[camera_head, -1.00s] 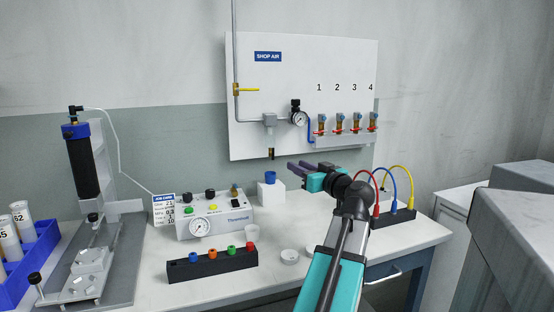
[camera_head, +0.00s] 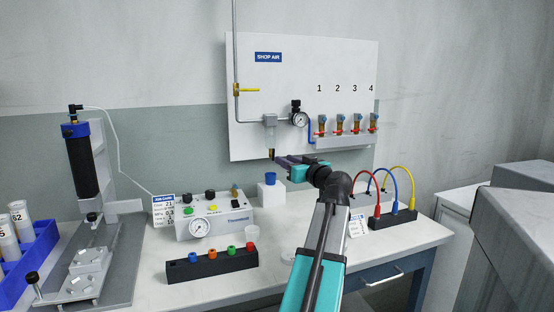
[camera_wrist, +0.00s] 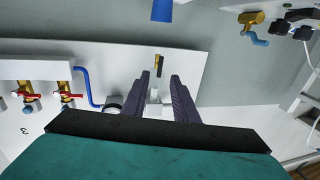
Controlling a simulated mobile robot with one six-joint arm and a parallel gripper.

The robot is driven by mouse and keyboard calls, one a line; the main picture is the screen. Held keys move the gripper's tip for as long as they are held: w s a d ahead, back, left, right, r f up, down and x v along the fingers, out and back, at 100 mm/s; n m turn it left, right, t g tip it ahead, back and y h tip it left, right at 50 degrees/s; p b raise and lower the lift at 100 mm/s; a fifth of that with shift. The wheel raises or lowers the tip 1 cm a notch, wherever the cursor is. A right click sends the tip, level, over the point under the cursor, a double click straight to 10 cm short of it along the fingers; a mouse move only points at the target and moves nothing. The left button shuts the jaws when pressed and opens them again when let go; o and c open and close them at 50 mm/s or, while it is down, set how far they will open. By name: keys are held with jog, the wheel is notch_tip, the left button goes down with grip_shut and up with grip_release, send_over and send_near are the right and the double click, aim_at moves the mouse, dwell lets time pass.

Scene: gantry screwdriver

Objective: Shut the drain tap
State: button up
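The drain tap (camera_head: 271,154) is a small dark and brass piece under the grey filter unit (camera_head: 270,122) on the white wall panel. In the wrist view the tap (camera_wrist: 158,66) shows as a small upright black and brass bar. My gripper (camera_head: 279,159) reaches in from the right, with its fingertips close beside the tap. In the wrist view my gripper (camera_wrist: 159,76) is open, its dark fingers either side of the line to the tap. The tap shows just past the fingertips; I cannot tell whether they touch it. Nothing is held.
A gauge (camera_head: 299,119) and several red-handled valves (camera_head: 340,124) sit right of the filter. A yellow-handled valve (camera_head: 247,90) is on the pipe. Below are a white block with a blue cup (camera_head: 270,178), a control box (camera_head: 214,218) and cables (camera_head: 377,190).

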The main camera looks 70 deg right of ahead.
aim_at(273, 154)
jog(key=b+x, duration=0.1)
jog(key=x, duration=0.5)
jog(key=shift+w, duration=0.2)
jog(key=shift+d, duration=0.1)
grip_shut()
